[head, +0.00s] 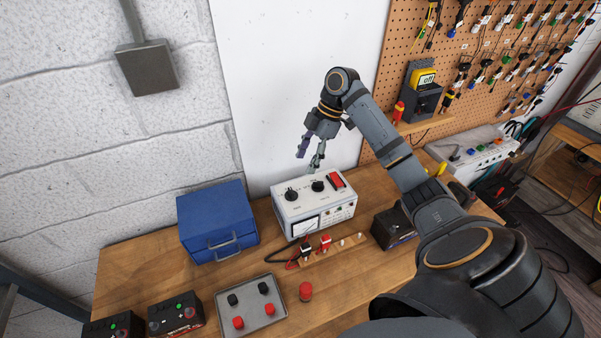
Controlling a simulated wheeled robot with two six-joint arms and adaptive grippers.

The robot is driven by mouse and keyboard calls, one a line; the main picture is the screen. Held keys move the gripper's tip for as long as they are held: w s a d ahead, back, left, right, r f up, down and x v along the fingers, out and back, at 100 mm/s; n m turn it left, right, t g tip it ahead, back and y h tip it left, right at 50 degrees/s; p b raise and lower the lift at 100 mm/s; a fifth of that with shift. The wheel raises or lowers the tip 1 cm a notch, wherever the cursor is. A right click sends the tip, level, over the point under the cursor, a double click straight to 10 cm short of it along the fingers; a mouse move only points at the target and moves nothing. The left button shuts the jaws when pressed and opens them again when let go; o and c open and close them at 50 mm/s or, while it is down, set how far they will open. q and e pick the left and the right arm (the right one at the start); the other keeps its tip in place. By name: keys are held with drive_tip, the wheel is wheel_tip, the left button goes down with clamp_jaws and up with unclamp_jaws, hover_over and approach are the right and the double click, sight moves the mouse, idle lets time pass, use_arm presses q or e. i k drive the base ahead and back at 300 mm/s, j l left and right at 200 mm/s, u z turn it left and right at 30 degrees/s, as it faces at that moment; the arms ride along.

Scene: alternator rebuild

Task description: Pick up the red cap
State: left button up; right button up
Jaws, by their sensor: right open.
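A red cap (306,291) stands on the wooden bench, just right of a grey tray (262,334). Two more red caps (238,322) sit in the tray, with two black caps (232,300) behind them. My right gripper (310,158) is open and empty. Its fingers point down, up in the air near the white wall panel, above and behind the white instrument box (313,206). It is well apart from every red cap. My left gripper is not in view.
A blue case (218,221) stands at the back left. Black boxes (175,313) stand at the front left. Red and black clips (325,243) sit on a wooden strip before the instrument.

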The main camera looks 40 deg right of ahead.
sight(269, 310)
drive_tip(key=k, duration=1.5)
